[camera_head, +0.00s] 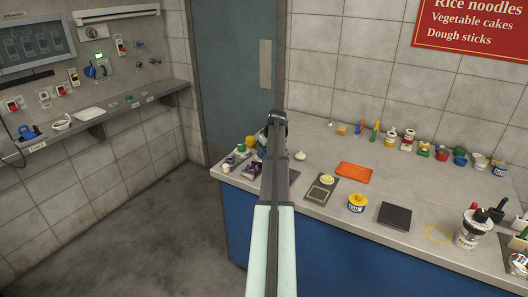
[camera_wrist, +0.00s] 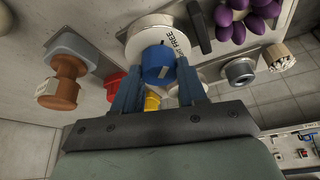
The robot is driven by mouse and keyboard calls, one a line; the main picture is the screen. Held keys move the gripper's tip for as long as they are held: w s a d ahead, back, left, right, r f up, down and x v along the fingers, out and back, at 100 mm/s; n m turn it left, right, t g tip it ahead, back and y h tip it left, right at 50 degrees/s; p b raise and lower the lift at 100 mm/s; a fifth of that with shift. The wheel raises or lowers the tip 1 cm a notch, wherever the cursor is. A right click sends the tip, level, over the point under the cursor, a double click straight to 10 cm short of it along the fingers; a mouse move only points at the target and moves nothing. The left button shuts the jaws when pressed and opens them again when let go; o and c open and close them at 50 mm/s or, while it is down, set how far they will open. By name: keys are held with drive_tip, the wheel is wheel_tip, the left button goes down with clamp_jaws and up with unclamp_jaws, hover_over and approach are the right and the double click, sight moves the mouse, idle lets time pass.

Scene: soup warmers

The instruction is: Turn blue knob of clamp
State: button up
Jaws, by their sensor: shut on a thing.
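In the wrist view, the blue knob (camera_wrist: 158,65) sits in front of a white disc (camera_wrist: 165,38) printed with dark letters, of which "FREE" can be read. My gripper (camera_wrist: 157,80) has its two blue-grey fingers on either side of the knob and is shut on it. The rest of the clamp cannot be made out. In the head view, my arm reaches over the left end of the counter (camera_head: 320,212). There my arm hides the knob and the fingertips.
Close around the gripper in the wrist view are a brown fitting (camera_wrist: 58,92), a red piece (camera_wrist: 113,85), a grey round part (camera_wrist: 240,71) and purple eggplants (camera_wrist: 230,22).

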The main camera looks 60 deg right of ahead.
drive_tip(key=shift+n, duration=0.6)
drive_tip(key=o, duration=1.1)
drive_tip(key=shift+c, duration=0.2)
drive_tip(key=shift+r, duration=0.1)
drive_tip(key=v, duration=1.3)
drive_tip(key=shift+s+d+r, duration=0.15)
drive_tip(key=shift+d+r, duration=0.1)
drive_tip(key=shift+r, duration=0.05)
